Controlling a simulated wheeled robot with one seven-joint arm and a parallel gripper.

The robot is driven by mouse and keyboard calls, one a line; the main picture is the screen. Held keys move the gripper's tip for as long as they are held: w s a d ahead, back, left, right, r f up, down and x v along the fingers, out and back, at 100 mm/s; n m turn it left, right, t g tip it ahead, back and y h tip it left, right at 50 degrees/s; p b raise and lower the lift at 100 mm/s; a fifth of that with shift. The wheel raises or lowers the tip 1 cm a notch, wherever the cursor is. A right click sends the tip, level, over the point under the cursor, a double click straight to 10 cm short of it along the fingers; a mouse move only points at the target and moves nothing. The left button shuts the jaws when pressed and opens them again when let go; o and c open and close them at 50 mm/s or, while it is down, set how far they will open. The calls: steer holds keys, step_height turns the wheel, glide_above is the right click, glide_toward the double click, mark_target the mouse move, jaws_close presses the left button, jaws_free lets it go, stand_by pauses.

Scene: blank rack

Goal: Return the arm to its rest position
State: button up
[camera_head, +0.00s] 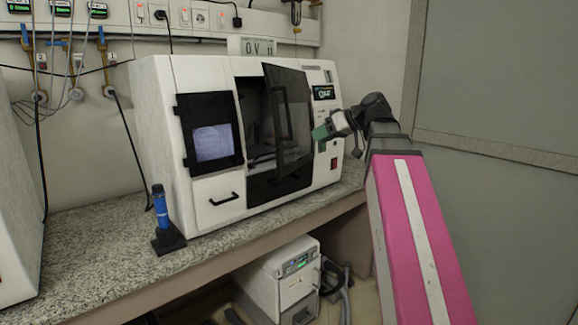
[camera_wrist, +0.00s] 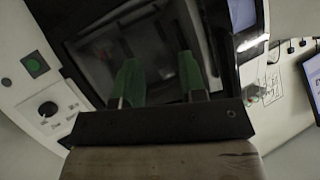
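My arm (camera_head: 415,220), pink with a white stripe, reaches up from the lower right in the head view. My gripper (camera_head: 320,133) has green fingers and is beside the right edge of the machine's dark glass door. In the wrist view my gripper (camera_wrist: 158,75) shows its two green fingers apart with nothing between them, in front of a dark glossy panel (camera_wrist: 120,40). The white machine (camera_head: 205,90) stands on the counter, and its dark door (camera_head: 288,115) is swung partly open. I cannot tell whether the fingers touch the door.
The speckled counter (camera_head: 100,250) carries a blue cylinder on a black stand (camera_head: 161,215) left of the machine. A smaller white unit (camera_head: 285,280) sits below the counter. Wall outlets (camera_head: 200,18) and hoses are behind. A grey panel (camera_head: 500,80) stands close to the right of my arm.

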steer(key=w+d+f+m+g+h, duration=0.1)
steer(key=d+f+m+h, duration=0.15)
steer(key=f, duration=1.25)
steer(key=w+d+f+m+g+h, duration=0.1)
steer(key=w+f+m+h, duration=0.2)
steer(key=f, duration=1.1)
steer(key=s+d+f+m+g+h, duration=0.1)
steer(key=s+f, duration=0.4)
steer(key=f, duration=0.7)
steer(key=s+d+f+m+g+h, duration=0.1)
steer(key=s+d+f+m+h, duration=0.2)
steer(key=f, duration=1)
steer(key=s+h, duration=0.1)
steer(key=s, duration=0.2)
steer(key=shift+d+g, duration=0.25)
steer(key=shift+g, duration=0.05)
steer(key=shift+f, duration=0.1)
